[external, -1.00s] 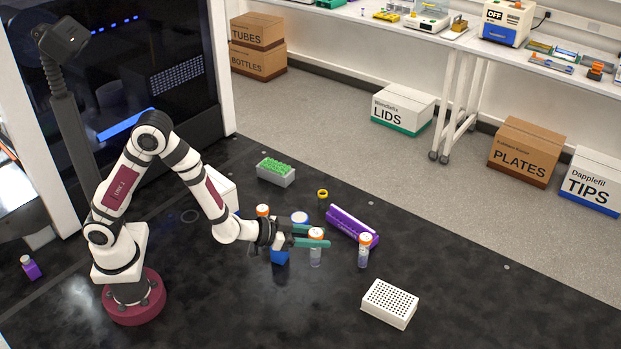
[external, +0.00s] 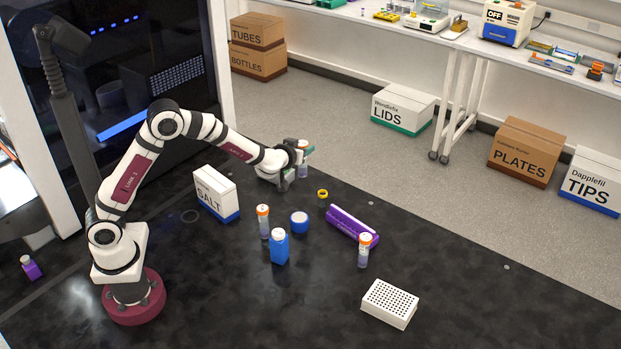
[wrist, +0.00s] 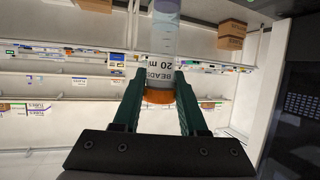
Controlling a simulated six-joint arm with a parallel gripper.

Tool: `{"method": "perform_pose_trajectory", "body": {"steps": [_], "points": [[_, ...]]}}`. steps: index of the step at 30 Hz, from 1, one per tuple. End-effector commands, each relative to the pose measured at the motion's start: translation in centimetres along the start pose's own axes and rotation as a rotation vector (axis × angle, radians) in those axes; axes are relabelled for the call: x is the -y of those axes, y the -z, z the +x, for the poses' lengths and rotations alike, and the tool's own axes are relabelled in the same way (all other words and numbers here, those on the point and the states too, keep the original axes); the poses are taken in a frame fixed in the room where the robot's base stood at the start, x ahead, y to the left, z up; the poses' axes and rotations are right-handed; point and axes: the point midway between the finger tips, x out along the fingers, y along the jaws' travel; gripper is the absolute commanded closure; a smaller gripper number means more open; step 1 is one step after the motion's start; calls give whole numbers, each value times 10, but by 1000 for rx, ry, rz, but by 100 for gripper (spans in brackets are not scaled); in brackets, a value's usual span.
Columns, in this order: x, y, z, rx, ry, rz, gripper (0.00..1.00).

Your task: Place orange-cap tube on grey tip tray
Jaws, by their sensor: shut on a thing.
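My gripper (external: 305,152) is shut on an orange-cap tube (external: 303,171), raised near the back of the black bench. In the wrist view the tube (wrist: 162,70) sits between the two green fingers, with its orange cap nearest the palm and a label reading BEADS. The grey tip tray is not visible now; my wrist and gripper cover the spot where it stood with its green tips. I cannot tell the gap between tube and tray. Two other orange-cap tubes stand upright, one at mid-bench (external: 263,222) and one farther right (external: 364,251).
A SALT box (external: 216,194) stands beneath my forearm. A blue bottle (external: 279,247), a blue-rimmed round item (external: 299,222), a yellow-ringed item (external: 322,194) and a purple rack (external: 350,224) stand mid-bench. A white perforated rack (external: 389,304) is front right.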

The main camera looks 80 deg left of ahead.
Motion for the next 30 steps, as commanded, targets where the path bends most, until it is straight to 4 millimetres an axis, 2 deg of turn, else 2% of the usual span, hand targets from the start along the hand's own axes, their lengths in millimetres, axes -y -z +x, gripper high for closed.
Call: {"method": "perform_pose_trajectory", "body": {"steps": [1, 3, 8, 11, 18, 21, 24, 30], "points": [[19, 7, 15, -1, 60, -28, 100], [42, 15, 31, 0, 133, -56, 100], [73, 23, 50, 0, 220, -91, 100], [92, 18, 68, 2, 236, -96, 100], [145, -5, 129, 2, 233, -94, 100], [157, -10, 144, 1, 230, -94, 100], [162, -14, 150, 1, 229, -95, 100], [161, -46, 164, 2, 227, -92, 100]]}}
